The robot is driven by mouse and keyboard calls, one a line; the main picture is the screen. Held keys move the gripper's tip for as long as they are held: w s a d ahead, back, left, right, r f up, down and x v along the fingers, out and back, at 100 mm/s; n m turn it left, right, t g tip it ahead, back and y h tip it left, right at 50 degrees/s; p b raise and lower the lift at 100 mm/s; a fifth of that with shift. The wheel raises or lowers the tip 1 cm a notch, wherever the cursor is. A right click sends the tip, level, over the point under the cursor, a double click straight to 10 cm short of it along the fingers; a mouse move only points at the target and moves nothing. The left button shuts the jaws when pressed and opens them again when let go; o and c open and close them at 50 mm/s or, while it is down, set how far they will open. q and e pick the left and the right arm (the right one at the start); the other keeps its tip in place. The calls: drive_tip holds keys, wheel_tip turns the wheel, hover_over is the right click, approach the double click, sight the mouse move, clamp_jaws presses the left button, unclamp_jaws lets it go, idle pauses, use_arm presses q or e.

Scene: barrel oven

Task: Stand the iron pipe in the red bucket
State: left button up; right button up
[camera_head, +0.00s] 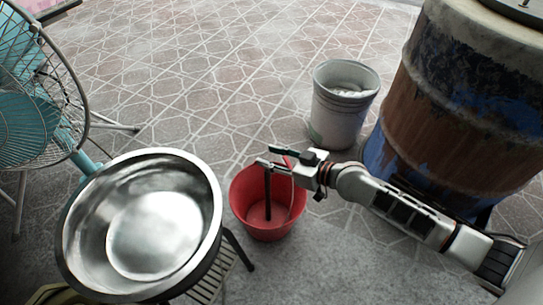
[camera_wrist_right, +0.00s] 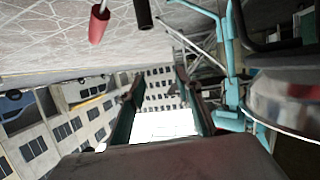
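The red bucket (camera_head: 239,200) stands on the floor near the middle of the head view. The dark iron pipe (camera_head: 268,198) stands nearly upright inside it, its lower end on the bucket's bottom. A dark pipe end also shows at the top of the right wrist view (camera_wrist_right: 143,14). My right gripper (camera_head: 272,156) is above the bucket, close to the pipe's top. In the right wrist view its two fingers (camera_wrist_right: 158,100) are spread, with nothing between them. My left gripper is not in view.
A red handle-like piece (camera_wrist_right: 98,24) is beside the pipe. A grey bucket (camera_head: 336,118) and a rusty barrel (camera_head: 435,110) stand to the right. A steel basin (camera_head: 203,185) on a stand and a teal fan (camera_head: 30,105) are left. Tiled floor behind is clear.

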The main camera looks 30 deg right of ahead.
drive_tip(key=shift+s+f, duration=0.1)
drive_tip(key=v, duration=1.2)
idle(0.6)
